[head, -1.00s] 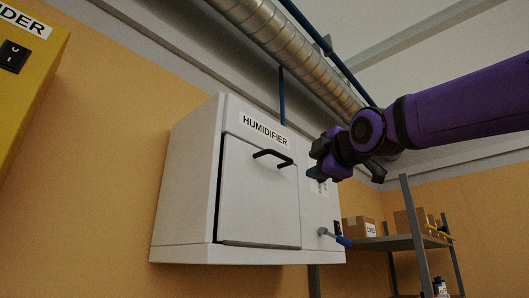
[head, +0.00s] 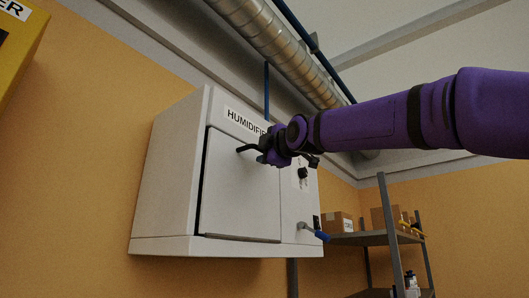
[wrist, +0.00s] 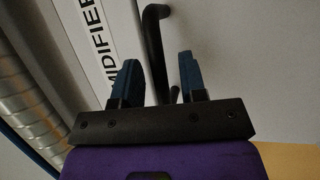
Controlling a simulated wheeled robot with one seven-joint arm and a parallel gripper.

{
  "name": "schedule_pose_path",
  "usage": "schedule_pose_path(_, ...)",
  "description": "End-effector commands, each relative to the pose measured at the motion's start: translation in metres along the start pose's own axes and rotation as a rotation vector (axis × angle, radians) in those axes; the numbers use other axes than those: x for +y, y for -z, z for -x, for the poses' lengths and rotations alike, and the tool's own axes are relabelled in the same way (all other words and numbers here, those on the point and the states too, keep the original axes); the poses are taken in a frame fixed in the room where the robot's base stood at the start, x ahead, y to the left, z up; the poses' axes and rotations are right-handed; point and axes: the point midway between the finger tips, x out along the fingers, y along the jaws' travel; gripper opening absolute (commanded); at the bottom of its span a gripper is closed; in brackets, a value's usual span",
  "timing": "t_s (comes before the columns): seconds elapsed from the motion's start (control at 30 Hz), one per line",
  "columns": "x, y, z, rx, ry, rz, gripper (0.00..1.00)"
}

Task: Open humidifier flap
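The white humidifier (head: 160,190) is mounted on the wall, and its front flap (head: 238,195) looks shut. The flap's black bar handle (head: 246,149) is partly hidden behind my gripper (head: 266,153) in the head view. In the wrist view my gripper (wrist: 159,75) is open, with one blue fingertip on each side of the black handle (wrist: 153,40). Gaps show between the handle and both fingertips. How deep the handle sits between the fingers is hard to tell.
Right of the flap are a black knob (head: 303,173) and a blue-ended lever (head: 314,232). A metal duct (head: 290,50) and a blue pipe run above. A shelf (head: 365,238) with cardboard boxes stands to the right.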

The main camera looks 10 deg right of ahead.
Motion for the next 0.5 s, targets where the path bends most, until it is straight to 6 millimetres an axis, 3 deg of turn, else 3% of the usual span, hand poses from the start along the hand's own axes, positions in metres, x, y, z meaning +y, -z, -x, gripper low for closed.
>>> schedule_pose_path(0.4, -0.0001, 0.0001, -0.0075, 0.000, 0.000, 0.000, 0.39)
schedule_pose_path(0.43, -0.0001, 0.0001, -0.0074, 0.000, 0.000, 0.000, 0.36)
schedule_pose_path(0.5, -0.0001, 0.0001, -0.0074, 0.000, 0.000, 0.000, 0.20)
